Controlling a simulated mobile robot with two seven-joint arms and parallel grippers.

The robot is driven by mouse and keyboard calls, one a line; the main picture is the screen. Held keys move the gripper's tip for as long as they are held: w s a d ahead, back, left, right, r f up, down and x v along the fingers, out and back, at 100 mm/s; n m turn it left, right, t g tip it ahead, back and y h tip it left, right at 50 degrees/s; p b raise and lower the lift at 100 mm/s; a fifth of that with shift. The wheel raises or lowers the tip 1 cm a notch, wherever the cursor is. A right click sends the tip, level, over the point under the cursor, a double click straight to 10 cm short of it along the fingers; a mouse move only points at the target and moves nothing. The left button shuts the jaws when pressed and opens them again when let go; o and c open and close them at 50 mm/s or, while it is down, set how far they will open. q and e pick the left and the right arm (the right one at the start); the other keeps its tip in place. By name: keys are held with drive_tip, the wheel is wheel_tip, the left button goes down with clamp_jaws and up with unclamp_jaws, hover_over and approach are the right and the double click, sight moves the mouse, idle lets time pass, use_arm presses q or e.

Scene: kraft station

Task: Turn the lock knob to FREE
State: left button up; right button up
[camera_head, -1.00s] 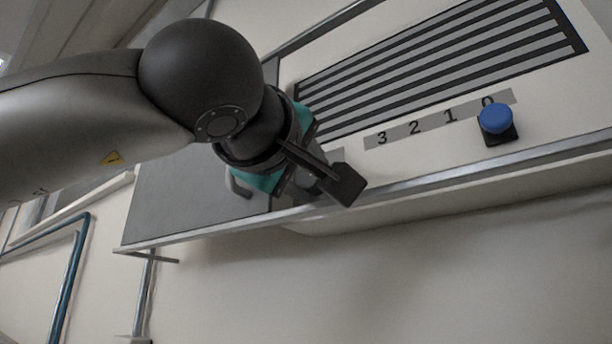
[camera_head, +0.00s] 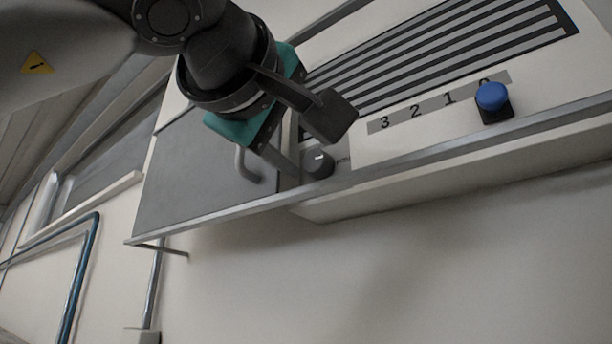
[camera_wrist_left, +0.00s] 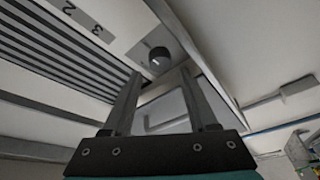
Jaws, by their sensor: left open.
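The lock knob (camera_head: 319,165) is a dark round knob with a short white mark, on the pale panel near its lower edge. A small label (camera_head: 343,161) sits just right of it, too small to read. My left gripper (camera_head: 312,143) is open and empty, just above the knob in the head view; one finger lies close beside the knob's left in the picture. In the left wrist view the knob (camera_wrist_left: 159,58) stands beyond the open fingertips (camera_wrist_left: 161,76), roughly between their lines, apparently apart from them. My right gripper is not in view.
A grey door (camera_head: 190,180) with a bar handle (camera_head: 246,166) is left of the knob. A striped grille (camera_head: 440,55), a number strip (camera_head: 438,103) and a blue button (camera_head: 491,97) lie to the right. A metal rail (camera_head: 400,164) runs along the panel's lower edge.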

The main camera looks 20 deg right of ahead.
use_arm(q)
drive_tip(key=b+v, duration=0.2)
drive_tip(key=v, duration=0.7)
drive_tip(key=shift+s+a+b, duration=0.15)
drive_tip(key=shift+b, duration=0.25)
drive_tip(key=shift+f, duration=0.1)
